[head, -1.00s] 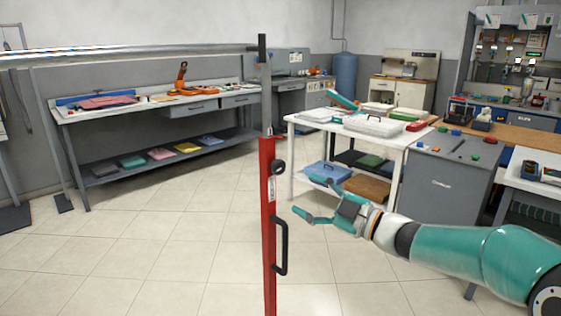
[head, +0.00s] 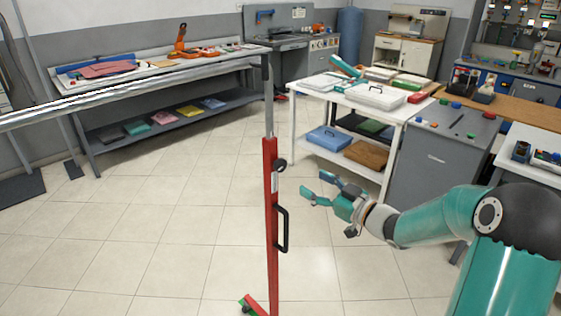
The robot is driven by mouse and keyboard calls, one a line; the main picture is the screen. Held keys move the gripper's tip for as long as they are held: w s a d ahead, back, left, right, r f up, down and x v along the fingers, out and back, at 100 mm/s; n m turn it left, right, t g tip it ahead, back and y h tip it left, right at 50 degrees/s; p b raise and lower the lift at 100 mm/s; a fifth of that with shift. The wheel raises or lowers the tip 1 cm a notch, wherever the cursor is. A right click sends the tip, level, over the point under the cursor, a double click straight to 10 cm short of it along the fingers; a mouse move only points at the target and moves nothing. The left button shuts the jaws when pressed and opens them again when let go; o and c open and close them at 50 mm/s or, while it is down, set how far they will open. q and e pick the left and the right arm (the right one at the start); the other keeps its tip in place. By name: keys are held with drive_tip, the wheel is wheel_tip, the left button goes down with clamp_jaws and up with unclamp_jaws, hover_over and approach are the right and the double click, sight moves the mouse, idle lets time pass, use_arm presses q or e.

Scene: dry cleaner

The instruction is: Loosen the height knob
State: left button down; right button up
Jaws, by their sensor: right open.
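A red upright post (head: 270,210) stands in the middle of the head view, with a grey inner pole (head: 268,105) rising from its top. The round black height knob (head: 280,165) sits on the right side of the post near its top. A black handle (head: 283,228) is below it. A long metal rail (head: 130,92) runs left from the pole's top. My right gripper (head: 318,188) is open and empty, to the right of the post and a little lower than the knob, its fingers pointing left. It is apart from the post. My left gripper is not in view.
A white table (head: 292,132) with trays and folded cloths stands behind the gripper. A grey cabinet (head: 438,175) is to its right. A long workbench (head: 80,112) lines the left wall. The tiled floor around the post is clear.

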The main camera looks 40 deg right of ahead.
sight(283, 166)
drive_tip(key=w+p, duration=0.1)
drive_tip(key=w, duration=0.3)
drive_tip(key=w+a+p, duration=0.1)
drive_tip(key=w, duration=0.3)
drive_tip(key=w+p, duration=0.1)
drive_tip(key=w, duration=0.3)
drive_tip(key=shift+w+a, duration=0.4)
